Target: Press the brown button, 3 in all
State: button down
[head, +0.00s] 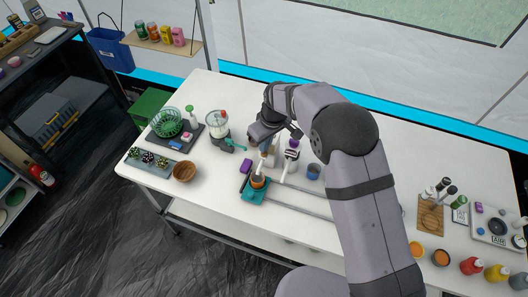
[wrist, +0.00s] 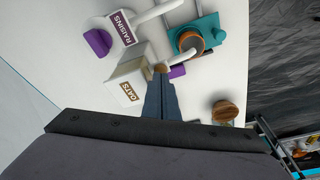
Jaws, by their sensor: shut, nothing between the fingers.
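A white dispenser labelled OATS (wrist: 127,84) stands close beside my gripper (wrist: 160,78) in the wrist view. A small brown patch, apparently the brown button (wrist: 161,68), shows at the fingertips, which hide most of it. I cannot tell whether they touch it. My gripper is shut and empty, pointing down. In the head view my gripper (head: 267,143) is over the dispenser, and my wrist covers much of that spot. A brown-orange cup (wrist: 190,41) sits in a teal holder (wrist: 209,27) by the spouts; the holder also shows in the head view (head: 250,195).
A RAISINS dispenser (wrist: 124,28) with a purple knob (wrist: 98,42) stands next to the OATS one. Bottles and a board (head: 430,217) stand right.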

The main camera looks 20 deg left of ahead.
jog(key=shift+f, duration=0.1)
jog(key=shift+f+b, duration=0.45)
jog(key=shift+f, duration=0.35)
dwell(0.5)
jog(key=shift+r, duration=0.4)
dwell(0.6)
jog(key=shift+p+v, duration=0.65)
jog(key=shift+v, duration=0.25)
jog(key=shift+w+a, duration=0.1)
jog(key=shift+a, duration=0.05)
